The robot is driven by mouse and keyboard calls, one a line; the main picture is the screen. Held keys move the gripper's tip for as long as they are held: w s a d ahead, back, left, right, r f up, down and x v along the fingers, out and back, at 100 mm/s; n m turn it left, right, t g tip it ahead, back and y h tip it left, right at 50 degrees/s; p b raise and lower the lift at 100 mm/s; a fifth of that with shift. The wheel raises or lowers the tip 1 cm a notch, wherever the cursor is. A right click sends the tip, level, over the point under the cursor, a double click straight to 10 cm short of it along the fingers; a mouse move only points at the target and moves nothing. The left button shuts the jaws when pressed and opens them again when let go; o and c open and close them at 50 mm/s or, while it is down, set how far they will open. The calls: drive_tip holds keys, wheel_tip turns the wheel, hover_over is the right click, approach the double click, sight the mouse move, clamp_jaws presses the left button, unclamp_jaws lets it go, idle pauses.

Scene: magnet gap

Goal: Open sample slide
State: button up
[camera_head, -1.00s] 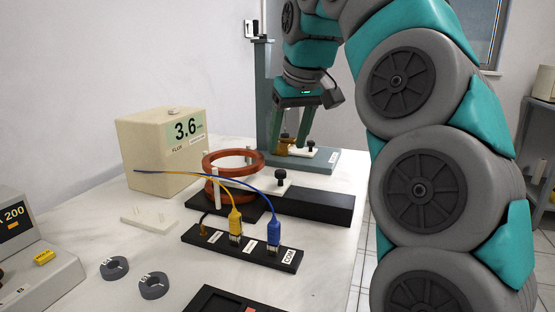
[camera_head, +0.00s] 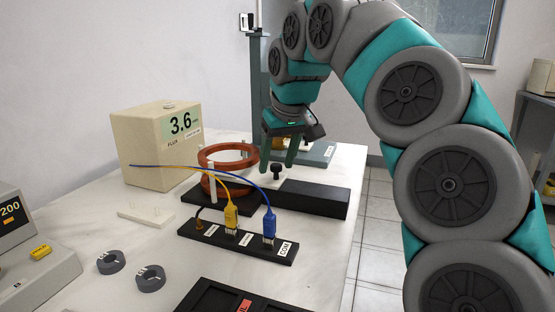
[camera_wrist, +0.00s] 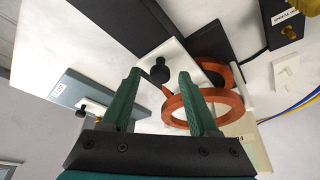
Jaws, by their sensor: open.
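The sample slide is a white strip with a black knob (camera_head: 277,171) on top, between the copper-coloured coil (camera_head: 229,152) and a long black block (camera_head: 312,198). In the wrist view the white slide (camera_wrist: 172,50) and its knob (camera_wrist: 158,70) show clearly. My gripper (camera_head: 278,166) is open and points down at the knob. In the wrist view its two green fingers (camera_wrist: 160,74) appear on either side of the knob, with nothing held. I cannot tell whether the fingertips are down to knob height. The slide is mostly hidden in the head view.
A grey stand base (camera_head: 318,155) with another white piece lies behind. A beige flux meter (camera_head: 158,147) stands at left. A black terminal strip (camera_head: 205,234) with yellow and blue plugs lies in front, its cables arching near the coil. Grey rings (camera_head: 150,279) lie front left.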

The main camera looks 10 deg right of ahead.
clamp_jaws()
idle(0.3)
idle(1.0)
